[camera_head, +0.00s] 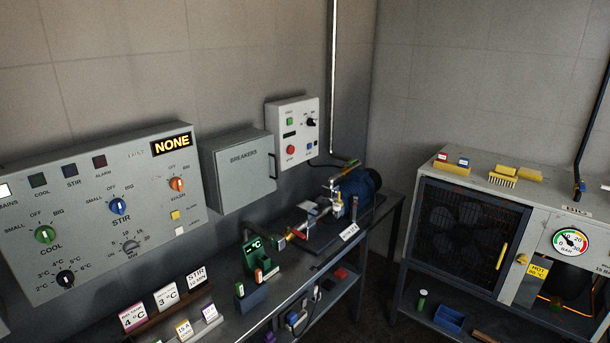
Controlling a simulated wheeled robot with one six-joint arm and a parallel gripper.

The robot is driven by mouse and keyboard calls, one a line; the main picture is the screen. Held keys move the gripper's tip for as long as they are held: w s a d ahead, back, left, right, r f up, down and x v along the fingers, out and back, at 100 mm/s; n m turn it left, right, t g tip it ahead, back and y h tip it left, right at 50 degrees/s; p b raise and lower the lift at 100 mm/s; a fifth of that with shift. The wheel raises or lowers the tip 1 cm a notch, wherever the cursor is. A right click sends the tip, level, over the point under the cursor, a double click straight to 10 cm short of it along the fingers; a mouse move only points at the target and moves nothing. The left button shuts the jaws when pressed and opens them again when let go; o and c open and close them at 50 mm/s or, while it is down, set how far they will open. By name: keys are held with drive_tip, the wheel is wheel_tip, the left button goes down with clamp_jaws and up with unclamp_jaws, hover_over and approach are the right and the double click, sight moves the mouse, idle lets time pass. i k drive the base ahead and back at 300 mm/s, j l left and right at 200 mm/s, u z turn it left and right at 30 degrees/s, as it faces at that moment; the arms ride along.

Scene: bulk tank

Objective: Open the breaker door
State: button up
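The breaker box (207,175) is a grey cabinet on the back wall, between the large control panel and a smaller white panel. Its door (243,178), labelled BREAKERS, is shut and flush with the box. A dark vertical handle (272,165) stands on the door's right edge. My gripper is not in view, so its state and place are hidden.
The control panel (100,205) with coloured knobs is left of the box. A small white panel (293,132) is close on its right. A bench (225,300) below carries cards, a green meter (255,257) and a blue pump (357,187). A compressor cabinet (470,240) stands right.

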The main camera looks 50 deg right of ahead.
sight(247, 172)
drive_tip(key=z, duration=1.1)
drive_tip(key=i+l, duration=0.15)
drive_tip(key=i, duration=0.4)
drive_tip(key=i+l, duration=0.15)
drive_tip(key=i, duration=0.4)
drive_tip(key=i+l+z, duration=0.1)
drive_tip(key=i, duration=0.45)
